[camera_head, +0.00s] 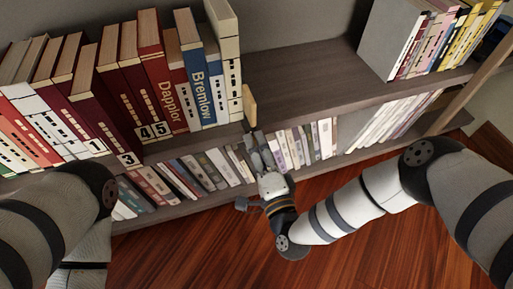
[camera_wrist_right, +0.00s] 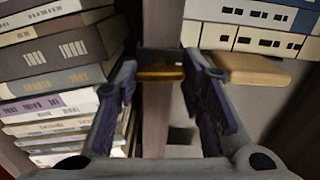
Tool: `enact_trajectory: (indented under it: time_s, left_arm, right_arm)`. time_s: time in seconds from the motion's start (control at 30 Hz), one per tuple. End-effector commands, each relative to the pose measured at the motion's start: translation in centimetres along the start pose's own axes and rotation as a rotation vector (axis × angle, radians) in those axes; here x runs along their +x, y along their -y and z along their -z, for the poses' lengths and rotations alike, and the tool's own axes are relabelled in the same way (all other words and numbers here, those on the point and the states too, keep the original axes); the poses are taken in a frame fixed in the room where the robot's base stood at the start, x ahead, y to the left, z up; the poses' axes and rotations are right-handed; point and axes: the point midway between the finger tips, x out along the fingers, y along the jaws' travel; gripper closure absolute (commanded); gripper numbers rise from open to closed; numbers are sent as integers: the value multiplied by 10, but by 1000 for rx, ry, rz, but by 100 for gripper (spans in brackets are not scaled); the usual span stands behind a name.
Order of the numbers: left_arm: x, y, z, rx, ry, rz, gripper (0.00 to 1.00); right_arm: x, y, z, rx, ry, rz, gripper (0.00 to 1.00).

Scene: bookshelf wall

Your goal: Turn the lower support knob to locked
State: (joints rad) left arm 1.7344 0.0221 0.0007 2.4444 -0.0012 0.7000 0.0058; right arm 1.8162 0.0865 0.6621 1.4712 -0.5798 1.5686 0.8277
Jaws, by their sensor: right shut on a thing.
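A small brass-brown knob (camera_wrist_right: 160,73) sits at the front of a dark shelf upright (camera_wrist_right: 156,110) in the right wrist view. My right gripper (camera_wrist_right: 160,72) has a finger on each side of it and is shut on it. In the head view my right gripper (camera_head: 258,145) reaches to the shelf edge below the wooden block, and the knob is hidden there. The knob's markings and its turned position cannot be read. My left arm (camera_head: 60,215) comes in at the left, but its gripper is out of view.
A tan wooden block (camera_head: 249,105) stands beside the upper book row (camera_head: 140,80), close to my right gripper; it also shows in the wrist view (camera_wrist_right: 245,68). Lower-shelf books (camera_head: 205,172) stand on both sides of the gripper. The upper shelf (camera_head: 300,80) is bare in the middle.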

Motion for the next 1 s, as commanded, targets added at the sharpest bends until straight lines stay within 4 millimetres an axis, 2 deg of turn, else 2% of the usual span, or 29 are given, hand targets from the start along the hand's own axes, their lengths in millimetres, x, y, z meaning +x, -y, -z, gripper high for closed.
enact_trajectory:
  time_s: [0.3,0.73,0.77,0.83,1.0]
  left_arm:
    - [2,0,0,0,3,0,72]
    - [2,0,0,0,3,0,72]
    - [2,0,0,0,3,0,72]
    - [2,0,1,0,3,0,72]
    - [2,0,1,0,3,0,72]
  right_arm:
    - [-1,-1,0,70,1,-2,91]
    - [-1,-1,0,77,1,-2,92]
    - [-1,-1,0,77,1,-2,59]
    - [-1,-1,0,77,1,-2,43]
    - [0,0,0,76,1,-1,43]
